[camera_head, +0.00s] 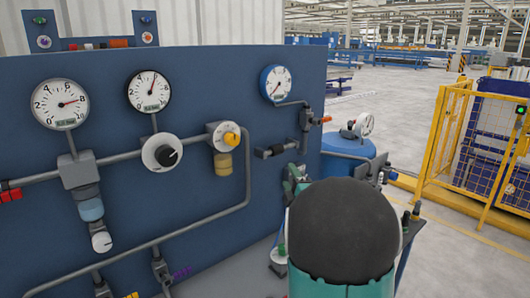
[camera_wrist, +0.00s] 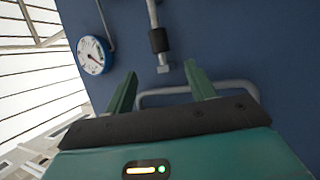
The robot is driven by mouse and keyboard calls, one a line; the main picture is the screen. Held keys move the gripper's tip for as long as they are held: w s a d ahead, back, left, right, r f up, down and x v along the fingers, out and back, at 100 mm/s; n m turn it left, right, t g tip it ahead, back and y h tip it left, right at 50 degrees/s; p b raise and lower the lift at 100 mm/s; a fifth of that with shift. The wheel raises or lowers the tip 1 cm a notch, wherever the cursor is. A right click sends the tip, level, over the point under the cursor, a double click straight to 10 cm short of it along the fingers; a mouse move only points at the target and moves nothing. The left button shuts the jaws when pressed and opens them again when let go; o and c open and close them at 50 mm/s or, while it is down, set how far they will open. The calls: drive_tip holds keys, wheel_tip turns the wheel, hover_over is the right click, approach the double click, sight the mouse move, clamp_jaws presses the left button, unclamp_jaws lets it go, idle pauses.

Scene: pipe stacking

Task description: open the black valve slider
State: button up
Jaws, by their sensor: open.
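The black valve slider (camera_head: 277,149) is a short black sleeve on a thin grey pipe, below the blue-rimmed gauge on the blue panel. In the wrist view the slider (camera_wrist: 160,40) stands beyond my fingertips, with a grey end piece (camera_wrist: 163,69) nearer to me. My gripper (camera_wrist: 162,68) is open and empty, its two green fingers apart. The end piece appears between the fingertips in the picture; the depth gap is hard to judge. In the head view my gripper (camera_head: 295,180) is just below and right of the slider, partly hidden by my own arm.
The blue-rimmed gauge (camera_head: 275,83) hangs above the slider and also shows in the wrist view (camera_wrist: 94,55). A yellow-knobbed valve (camera_head: 229,137) is to its left. A bent grey pipe (camera_wrist: 180,94) runs behind my fingers. A blue tank (camera_head: 346,160) stands right of the panel.

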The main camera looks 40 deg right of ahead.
sight(277, 154)
drive_tip(key=x, duration=1.3)
drive_tip(key=shift+w+d+r, duration=0.15)
drive_tip(key=shift+w, duration=0.1)
